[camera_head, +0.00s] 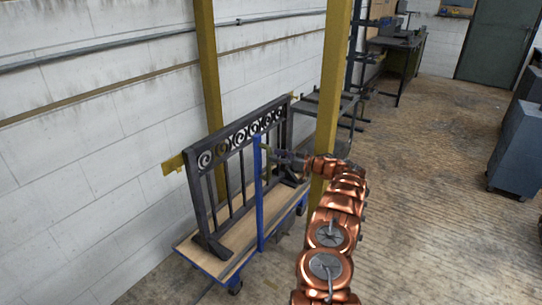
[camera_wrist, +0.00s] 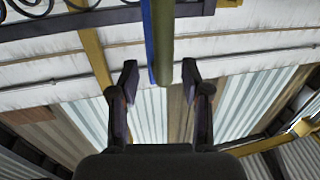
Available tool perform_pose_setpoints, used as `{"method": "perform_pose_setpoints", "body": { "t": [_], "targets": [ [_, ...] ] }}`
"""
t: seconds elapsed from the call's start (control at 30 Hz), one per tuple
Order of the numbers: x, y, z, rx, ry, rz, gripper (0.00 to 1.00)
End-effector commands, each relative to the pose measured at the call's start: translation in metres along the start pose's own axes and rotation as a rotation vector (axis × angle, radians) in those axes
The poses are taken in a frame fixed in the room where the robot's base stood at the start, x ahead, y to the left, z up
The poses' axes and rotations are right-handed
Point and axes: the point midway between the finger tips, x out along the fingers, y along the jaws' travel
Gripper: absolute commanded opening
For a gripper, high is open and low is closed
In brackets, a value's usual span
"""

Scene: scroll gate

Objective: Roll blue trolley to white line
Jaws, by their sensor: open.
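The blue trolley (camera_head: 216,265) has a wooden deck and stands by the white wall at lower left. A dark scroll gate (camera_head: 205,158) stands upright on it. A blue upright post (camera_head: 260,205) rises from its near side; it also shows in the wrist view (camera_wrist: 151,35). An olive-green bar (camera_wrist: 166,45) runs beside that post. My gripper (camera_head: 272,156) is at the post's upper part. In the wrist view my gripper (camera_wrist: 158,72) is open, with post and bar between its fingers in the picture; contact cannot be told. No white line shows.
A yellow post (camera_head: 334,70) stands close by my arm, and another yellow post (camera_head: 208,75) stands behind the gate. A dark workbench (camera_head: 402,45) is at the back. Grey cabinets (camera_head: 518,145) stand at right. The wooden floor (camera_head: 430,200) between is clear.

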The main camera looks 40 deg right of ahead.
Motion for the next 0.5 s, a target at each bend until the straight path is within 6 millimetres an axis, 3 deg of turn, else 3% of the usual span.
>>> {"method": "perform_pose_setpoints", "body": {
  "t": [0.3, 0.5],
  "targets": [
    [-0.061, 0.001, -0.001, 0.0, 0.002, 0.001, 0.47],
    [-0.084, 0.0, 0.0, 0.0, 0.001, 0.001, 0.47]
  ]
}}
